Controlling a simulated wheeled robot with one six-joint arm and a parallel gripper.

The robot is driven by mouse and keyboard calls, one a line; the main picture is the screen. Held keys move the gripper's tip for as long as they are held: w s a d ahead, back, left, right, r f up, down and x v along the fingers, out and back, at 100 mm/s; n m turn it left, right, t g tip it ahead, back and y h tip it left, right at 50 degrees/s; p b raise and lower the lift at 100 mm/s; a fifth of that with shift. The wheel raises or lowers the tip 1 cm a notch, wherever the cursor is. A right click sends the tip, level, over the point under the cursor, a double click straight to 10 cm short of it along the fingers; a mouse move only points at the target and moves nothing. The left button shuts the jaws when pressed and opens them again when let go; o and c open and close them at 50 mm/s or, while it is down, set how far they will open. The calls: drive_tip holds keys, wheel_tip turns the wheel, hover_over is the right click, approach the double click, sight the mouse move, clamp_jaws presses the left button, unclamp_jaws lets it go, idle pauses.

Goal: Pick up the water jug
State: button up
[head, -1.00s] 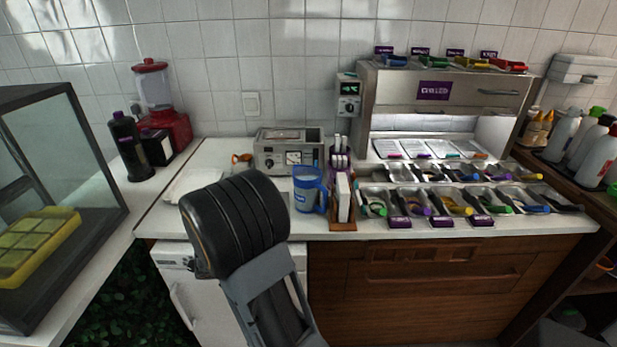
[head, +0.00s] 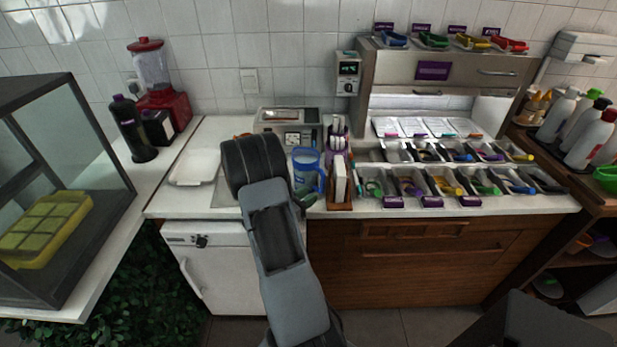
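The water jug (head: 306,168) is a blue, see-through jug with a handle on its right side. It stands upright on the white counter, left of the wooden holder. My arm reaches up from the bottom of the view, and its thick black joint is just left of the jug. My gripper is mostly hidden behind my own arm; a small dark part (head: 304,198) that seems to belong to it shows at the jug's lower front. I cannot tell whether its fingers are open or whether they touch the jug.
A metal appliance (head: 287,122) stands behind the jug. A wooden holder (head: 340,205) with white packets is close on its right, then several topping trays with coloured scoops. A white tray (head: 194,168) lies on the left counter, near a red blender (head: 165,108) and a glass case (head: 75,230).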

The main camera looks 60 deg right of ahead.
sight(320, 186)
drive_tip(key=shift+p+x, duration=0.65)
drive_tip(key=shift+x, duration=2.05)
drive_tip(key=shift+w+r, duration=0.15)
drive_tip(key=shift+c, duration=0.3)
clamp_jaws()
drive_tip(key=shift+w+r, duration=0.1)
